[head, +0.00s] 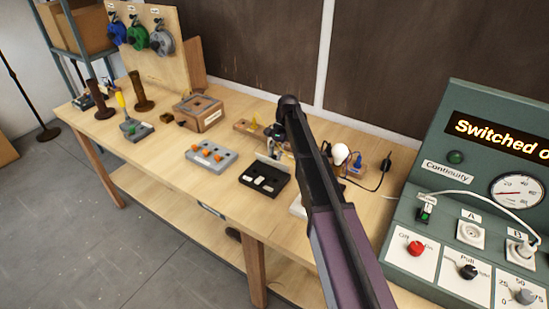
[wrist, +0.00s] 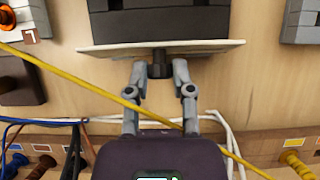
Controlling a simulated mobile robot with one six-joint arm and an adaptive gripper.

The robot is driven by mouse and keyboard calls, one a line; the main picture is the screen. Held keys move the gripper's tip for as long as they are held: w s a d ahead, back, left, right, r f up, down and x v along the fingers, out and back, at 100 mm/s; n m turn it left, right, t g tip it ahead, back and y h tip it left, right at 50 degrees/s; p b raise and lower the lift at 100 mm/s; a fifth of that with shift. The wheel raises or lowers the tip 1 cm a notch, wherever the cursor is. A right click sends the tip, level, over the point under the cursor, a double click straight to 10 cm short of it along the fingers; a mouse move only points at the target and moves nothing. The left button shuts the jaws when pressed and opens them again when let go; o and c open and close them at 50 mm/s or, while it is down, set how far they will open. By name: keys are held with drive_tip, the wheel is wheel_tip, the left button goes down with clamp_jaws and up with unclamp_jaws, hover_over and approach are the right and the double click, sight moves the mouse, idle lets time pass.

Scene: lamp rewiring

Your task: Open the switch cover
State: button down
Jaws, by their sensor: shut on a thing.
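The switch box (head: 262,190) is a black box at the middle of the bench, with white pieces showing inside it in the head view. Its pale cover (head: 271,162) stands raised at the box's rear edge. In the wrist view the cover (wrist: 100,46) is nearly edge-on, with the black box (wrist: 158,20) beyond it. My gripper (wrist: 158,72) is shut on the dark knob (wrist: 158,58) on the cover's outer side. In the head view my arm and small parts around it hide most of the gripper.
A grey block with orange connectors (head: 212,155) sits left of the box. A green test panel (head: 470,180) stands at the right.

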drive_tip(key=shift+d, duration=0.15)
idle(0.3)
drive_tip(key=shift+c, duration=2.4)
unclamp_jaws()
